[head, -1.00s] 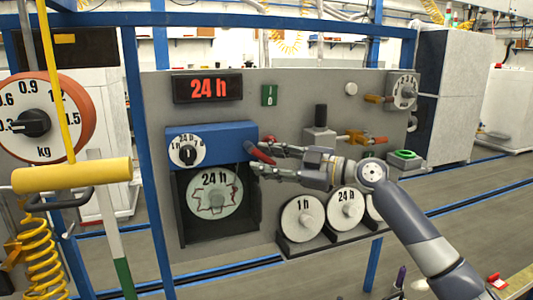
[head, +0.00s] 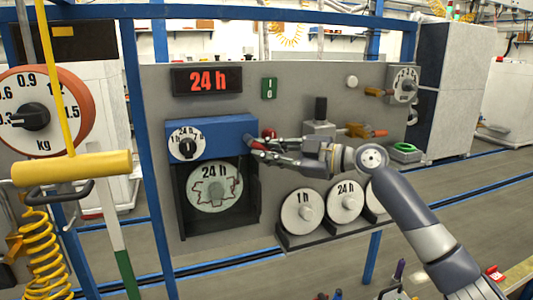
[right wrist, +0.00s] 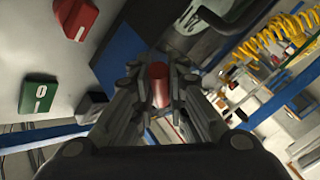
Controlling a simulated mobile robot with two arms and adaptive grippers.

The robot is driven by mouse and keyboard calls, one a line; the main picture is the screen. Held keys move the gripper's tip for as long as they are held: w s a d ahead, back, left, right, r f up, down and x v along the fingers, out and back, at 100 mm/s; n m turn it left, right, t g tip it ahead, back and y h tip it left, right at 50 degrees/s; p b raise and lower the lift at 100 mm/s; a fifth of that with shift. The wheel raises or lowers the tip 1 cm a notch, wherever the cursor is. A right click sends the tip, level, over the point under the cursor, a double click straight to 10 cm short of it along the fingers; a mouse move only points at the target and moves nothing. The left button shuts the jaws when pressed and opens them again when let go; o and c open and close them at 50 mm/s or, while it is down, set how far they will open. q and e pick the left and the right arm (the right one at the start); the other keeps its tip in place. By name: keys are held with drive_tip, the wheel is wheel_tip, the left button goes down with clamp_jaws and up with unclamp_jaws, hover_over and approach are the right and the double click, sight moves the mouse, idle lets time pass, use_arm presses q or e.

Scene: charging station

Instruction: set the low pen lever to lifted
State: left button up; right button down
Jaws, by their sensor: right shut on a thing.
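The low pen lever (head: 257,145) is a short red handle at the right side of the blue recorder box (head: 225,133). My right gripper (head: 250,147) reaches in from the right and is shut on this lever. In the right wrist view the lever shows as a red cylinder (right wrist: 160,85) between the two fingers (right wrist: 160,92). The fingers hide part of the lever in the head view. Below the box is a round 24 h chart (head: 214,187) in a dark frame. My left gripper is not in view.
A red knob (head: 269,132) and a green switch (head: 269,88) sit on the grey panel close to my right gripper; the switch also shows in the right wrist view (right wrist: 39,95). Spare discs (head: 302,212) stand below my arm. A yellow handle (head: 72,168) hangs at left.

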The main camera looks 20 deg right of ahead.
drive_tip(key=shift+d+r+n+h, duration=0.1)
drive_tip(key=shift+r+n+h, duration=0.3)
drive_tip(key=shift+n+h, duration=0.1)
drive_tip(key=shift+d+r+n+g+h+p, duration=0.15)
drive_tip(key=shift+r+n+g+h+p, duration=0.3)
drive_tip(key=shift+p, duration=0.5)
drive_tip(key=n+h+p, duration=0.1)
drive_tip(key=p, duration=0.1)
drive_tip(key=shift+d+r+g+h+p, duration=0.1)
drive_tip(key=shift+r+g+h+p, duration=0.15)
drive_tip(key=shift+r+g+p, duration=0.15)
drive_tip(key=shift+r+n+g+h+p, duration=0.2)
drive_tip(key=shift+n+h+p, duration=0.5)
drive_tip(key=shift+p, duration=0.5)
drive_tip(key=shift+f, duration=0.1)
drive_tip(key=shift+d, duration=0.1)
drive_tip(key=c, duration=1.6)
unclamp_jaws()
drive_tip(key=shift+o, duration=0.2)
